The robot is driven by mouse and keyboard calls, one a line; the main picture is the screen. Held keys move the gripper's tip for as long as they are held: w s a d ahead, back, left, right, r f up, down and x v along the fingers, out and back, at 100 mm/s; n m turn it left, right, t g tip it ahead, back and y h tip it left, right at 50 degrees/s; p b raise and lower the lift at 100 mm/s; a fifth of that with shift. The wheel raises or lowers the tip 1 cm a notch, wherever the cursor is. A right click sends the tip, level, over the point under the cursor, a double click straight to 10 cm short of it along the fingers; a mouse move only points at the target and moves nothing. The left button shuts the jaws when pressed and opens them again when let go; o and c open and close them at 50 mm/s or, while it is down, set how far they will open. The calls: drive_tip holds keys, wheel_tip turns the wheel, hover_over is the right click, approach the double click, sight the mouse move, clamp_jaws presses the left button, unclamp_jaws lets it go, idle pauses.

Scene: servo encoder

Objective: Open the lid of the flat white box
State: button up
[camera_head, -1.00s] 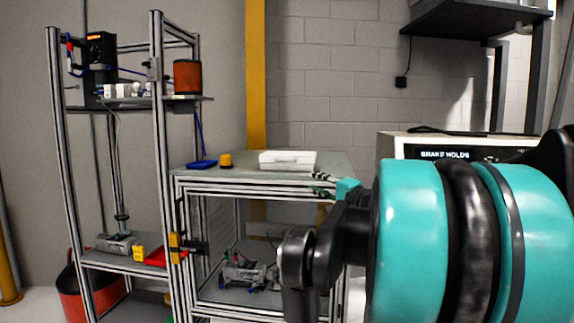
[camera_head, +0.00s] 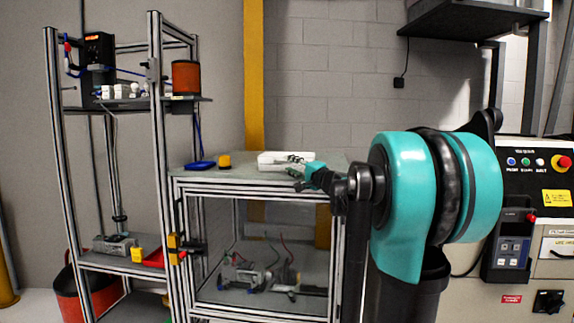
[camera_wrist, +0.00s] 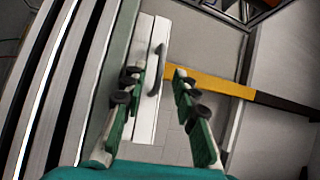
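The flat white box (camera_head: 270,158) lies on the top of the metal-framed bench in the head view. Its lid looks closed. The box also shows in the wrist view (camera_wrist: 147,50), with a dark curved handle (camera_wrist: 155,68) on the face turned to me. My gripper (camera_head: 294,166) is at the box's front right side in the head view, overlapping part of it. In the wrist view my gripper (camera_wrist: 158,74) is open, with the handle between its two fingers in the picture. I cannot tell whether a finger touches it.
A blue tray (camera_head: 200,165) and a yellow-and-black item (camera_head: 224,161) stand left of the box on the bench top (camera_head: 235,173). A shelf rack (camera_head: 158,130) stands farther left. A control cabinet (camera_head: 520,190) with buttons is at the right. A yellow post (camera_head: 254,80) rises behind.

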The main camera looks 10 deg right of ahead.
drive_tip(key=shift+x, duration=1.4)
clamp_jaws()
